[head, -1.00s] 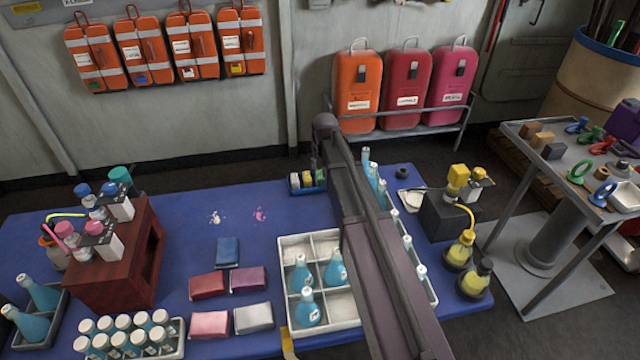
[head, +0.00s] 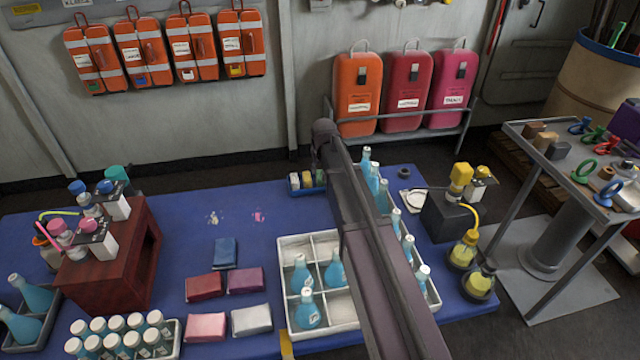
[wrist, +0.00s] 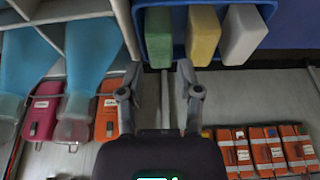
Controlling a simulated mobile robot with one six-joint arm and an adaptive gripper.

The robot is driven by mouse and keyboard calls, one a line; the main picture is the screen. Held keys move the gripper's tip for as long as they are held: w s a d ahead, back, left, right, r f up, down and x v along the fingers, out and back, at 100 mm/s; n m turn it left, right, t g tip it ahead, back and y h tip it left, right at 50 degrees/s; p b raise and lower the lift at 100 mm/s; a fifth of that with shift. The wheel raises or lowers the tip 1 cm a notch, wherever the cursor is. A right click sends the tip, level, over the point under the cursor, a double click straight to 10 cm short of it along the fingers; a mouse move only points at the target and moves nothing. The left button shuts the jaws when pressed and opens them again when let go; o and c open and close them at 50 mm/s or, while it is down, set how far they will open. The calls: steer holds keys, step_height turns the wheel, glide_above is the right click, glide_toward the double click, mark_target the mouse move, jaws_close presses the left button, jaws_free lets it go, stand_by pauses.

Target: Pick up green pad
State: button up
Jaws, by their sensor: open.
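The green pad (wrist: 158,36) stands in a small blue tray (wrist: 270,10), at the left end of a row with a yellow pad (wrist: 203,36) and a white pad (wrist: 243,36) in the wrist view. My gripper (wrist: 160,80) is open and empty. Its two fingertips lie on either side of the green pad's near end in the picture; whether they touch it I cannot tell. In the head view the blue tray (head: 309,191) is at the back of the blue table, and my arm's end hides most of the gripper.
A white divided crate (head: 283,285) with blue bottles stands close to the tray, and more bottles (head: 375,180) stand behind my arm. Folded cloths (head: 206,287) and a dark red stand (head: 140,255) are to the left. The table's back left is mostly clear.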

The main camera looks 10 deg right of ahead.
steer(key=shift+b+x, duration=0.95)
steer(key=shift+x, duration=0.35)
steer(key=c, duration=0.4)
